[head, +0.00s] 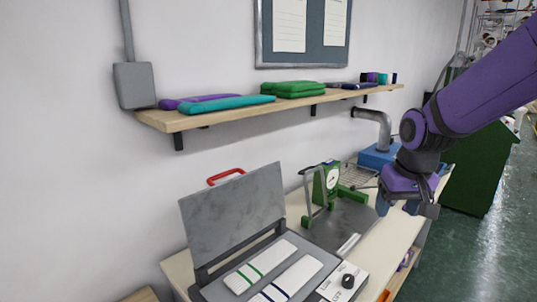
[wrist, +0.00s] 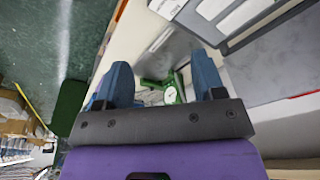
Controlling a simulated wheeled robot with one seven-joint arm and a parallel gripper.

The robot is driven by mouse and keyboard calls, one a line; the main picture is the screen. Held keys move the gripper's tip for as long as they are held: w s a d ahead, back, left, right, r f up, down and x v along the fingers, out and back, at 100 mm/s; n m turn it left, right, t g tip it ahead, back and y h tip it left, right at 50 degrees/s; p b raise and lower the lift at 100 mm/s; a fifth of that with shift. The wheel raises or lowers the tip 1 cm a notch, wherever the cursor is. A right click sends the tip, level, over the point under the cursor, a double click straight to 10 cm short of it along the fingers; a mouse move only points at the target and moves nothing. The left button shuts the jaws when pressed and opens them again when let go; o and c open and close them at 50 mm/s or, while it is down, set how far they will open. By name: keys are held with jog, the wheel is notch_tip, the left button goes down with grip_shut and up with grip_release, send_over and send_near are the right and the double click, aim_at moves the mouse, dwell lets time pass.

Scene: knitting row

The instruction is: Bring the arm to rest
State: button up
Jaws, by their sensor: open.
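My purple arm (head: 480,85) reaches in from the right in the head view. My gripper (head: 405,208) hangs above the right part of the worktable, with its fingers pointing down. In the wrist view my gripper (wrist: 163,82) shows two blue fingers set wide apart. It is open, with nothing between the fingertips. The green gauge device (wrist: 172,92) shows beyond the fingers in the wrist view, apart from them.
The worktable (head: 403,235) holds an open grey press (head: 235,212), a green dial gauge (head: 328,183) and a blue machine with a pipe (head: 375,157). A wall shelf (head: 215,117) carries folded textiles. A dark green cabinet (head: 480,170) stands right. Green floor (head: 500,240) is clear there.

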jog(key=s+d+r+t, duration=0.1)
jog(key=s+r, duration=0.4)
jog(key=s, duration=0.4)
jog(key=s+d+r+t, duration=0.2)
jog(key=s+r, duration=0.3)
jog(key=s, duration=0.5)
jog(key=shift+r, duration=0.15)
jog(key=shift+s+d, duration=0.1)
